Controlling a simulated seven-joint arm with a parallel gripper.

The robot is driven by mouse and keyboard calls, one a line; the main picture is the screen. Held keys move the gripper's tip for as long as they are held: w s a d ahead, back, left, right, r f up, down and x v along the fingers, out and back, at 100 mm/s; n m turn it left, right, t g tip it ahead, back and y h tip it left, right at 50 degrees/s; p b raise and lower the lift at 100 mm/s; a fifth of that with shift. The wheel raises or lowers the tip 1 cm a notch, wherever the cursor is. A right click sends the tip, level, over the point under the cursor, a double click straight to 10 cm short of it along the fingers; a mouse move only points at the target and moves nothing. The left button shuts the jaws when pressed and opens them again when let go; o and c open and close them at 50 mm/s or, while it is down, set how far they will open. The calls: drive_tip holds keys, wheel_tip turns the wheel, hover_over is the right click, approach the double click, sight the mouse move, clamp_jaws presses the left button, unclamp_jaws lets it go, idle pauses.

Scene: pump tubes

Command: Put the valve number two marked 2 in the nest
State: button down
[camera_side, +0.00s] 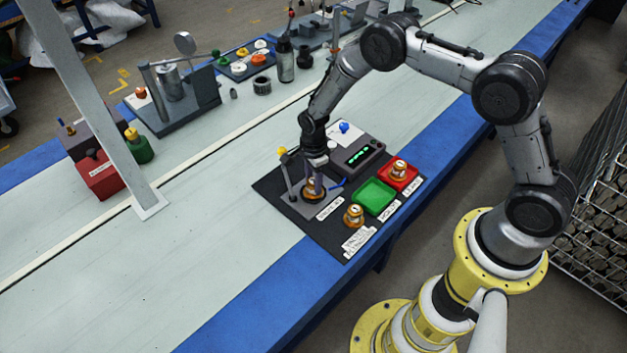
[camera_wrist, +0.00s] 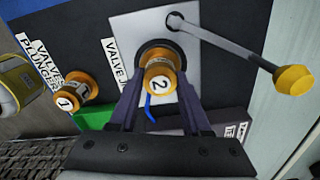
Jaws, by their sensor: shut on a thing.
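The valve marked 2 (camera_wrist: 160,82) is an orange and silver part with a white numbered face. My gripper (camera_wrist: 159,92) is shut on it, one dark finger on each side. The nest (camera_wrist: 185,52) is a grey plate with a dark round seat, and the valve stands at that seat. In the side view the valve (camera_side: 314,192) is upright under my gripper (camera_side: 313,178), at the nest plate (camera_side: 331,199). I cannot tell whether it is fully seated. Its lower end is hidden.
Valve 1 (camera_wrist: 76,92) stands on the black mat beside the green tray (camera_side: 374,197). Another valve (camera_side: 400,168) is in the red tray (camera_side: 411,180). A yellow-knobbed lever (camera_wrist: 292,79) rises beside the nest. A grey box with green lights (camera_side: 358,153) stands close behind.

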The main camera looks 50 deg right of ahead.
drive_tip(key=shift+w+f, duration=0.1)
drive_tip(key=shift+c, duration=1.8)
unclamp_jaws()
drive_tip(key=shift+f, duration=0.1)
wheel_tip(320, 180, up, 13)
wheel_tip(320, 180, up, 10)
drive_tip(key=n+t, duration=0.1)
drive_tip(key=n, duration=0.3)
hover_over(313, 180)
drive_tip(key=s, duration=0.3)
drive_tip(key=s+d+r+n+t, duration=0.1)
drive_tip(key=s+r+n, duration=0.25)
drive_tip(key=r, duration=0.25)
drive_tip(key=s+r+n+t, duration=0.1)
drive_tip(key=s+r+n, duration=0.25)
drive_tip(key=r, duration=0.25)
drive_tip(key=s+r+n+t, duration=0.1)
drive_tip(key=s+n, duration=0.4)
drive_tip(key=s, duration=0.5)
drive_tip(key=s+d+r+n+t, duration=0.1)
drive_tip(key=s+r+n, duration=0.3)
drive_tip(key=s, duration=0.6)
drive_tip(key=shift+n+t, duration=0.3)
drive_tip(key=shift+n, duration=0.2)
